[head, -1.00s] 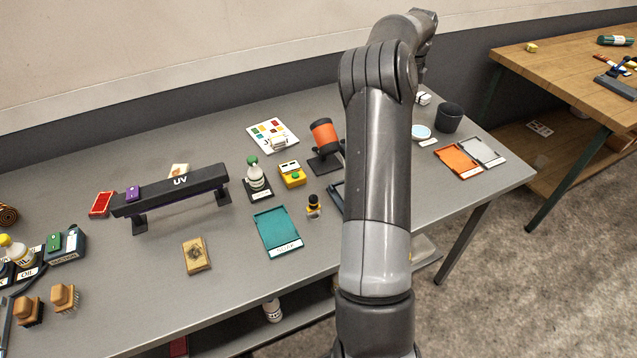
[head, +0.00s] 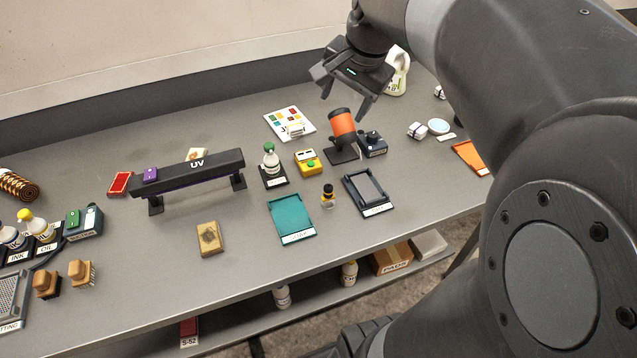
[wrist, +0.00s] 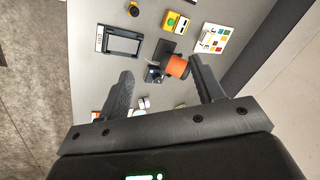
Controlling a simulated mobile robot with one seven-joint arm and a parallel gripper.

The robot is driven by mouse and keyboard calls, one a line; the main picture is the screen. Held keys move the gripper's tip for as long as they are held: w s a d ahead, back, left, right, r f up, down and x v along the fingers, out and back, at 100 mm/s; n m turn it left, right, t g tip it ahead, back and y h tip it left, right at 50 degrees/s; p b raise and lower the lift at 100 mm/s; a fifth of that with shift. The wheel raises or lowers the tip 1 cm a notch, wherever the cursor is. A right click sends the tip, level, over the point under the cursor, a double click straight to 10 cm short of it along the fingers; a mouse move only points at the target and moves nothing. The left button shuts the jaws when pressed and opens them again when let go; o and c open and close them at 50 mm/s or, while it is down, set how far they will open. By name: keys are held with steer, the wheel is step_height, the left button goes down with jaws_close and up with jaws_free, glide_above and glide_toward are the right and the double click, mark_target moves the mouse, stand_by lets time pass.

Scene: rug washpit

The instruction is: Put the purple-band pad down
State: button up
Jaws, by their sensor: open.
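My gripper (head: 345,98) is open and empty, raised above the back of the grey bench near the orange cylinder on its stand (head: 342,125). In the wrist view its two fingers (wrist: 163,72) are spread, with the orange cylinder (wrist: 177,67) beyond them. A small white pad with a darkish band (head: 417,130) lies on the bench right of the stand, beside a round pale-blue dish (head: 438,126); I cannot tell for sure that its band is purple. Another small white pad (head: 295,129) lies on the colour-swatch card (head: 288,121).
A teal tray (head: 290,218), a dark framed tray (head: 368,190) and a yellow box (head: 308,162) stand mid-bench. The black UV bar (head: 200,167) rises at left. A white jug (head: 398,75) stands behind my gripper.

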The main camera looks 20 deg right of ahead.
steer(key=s+a+f+n, duration=0.2)
steer(key=s+a+n, duration=0.3)
steer(key=s, duration=0.2)
steer(key=s+a+f+n+t, duration=0.1)
steer(key=s+a+f+n, duration=0.2)
steer(key=s+a+n, duration=0.2)
steer(key=s, duration=0.2)
steer(key=shift+s+a+f+n+t+h, duration=0.2)
steer(key=shift+s+a+n+t+h, duration=0.1)
steer(key=shift+n+h, duration=0.1)
